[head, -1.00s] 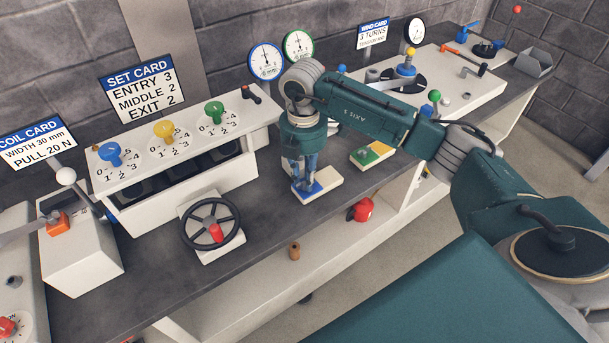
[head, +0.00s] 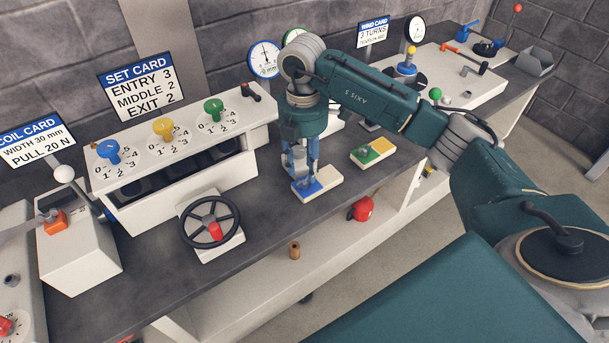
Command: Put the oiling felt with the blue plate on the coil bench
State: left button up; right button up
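The oiling felt with the blue plate (head: 328,176) lies flat on the dark bench top, its blue part to the left and its cream part to the right. My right gripper (head: 303,186) points down over the blue part. Its two fingers show apart, with their tips down at the plate; whether they press on it I cannot tell. My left gripper is not in view. A coil card (head: 36,141) stands at the far left, above a white box (head: 82,262) with an orange-ended lever. I cannot make out which surface is the coil bench.
A green-plated felt (head: 380,150) lies to the right. A black handwheel (head: 210,222) stands left of the gripper, before a white unit (head: 185,190) with three coloured knobs. A red can (head: 361,209) and a small brown cylinder (head: 295,250) are on the lower shelf.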

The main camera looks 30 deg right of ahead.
notch_tip(320, 180, up, 8)
dwell(0.8)
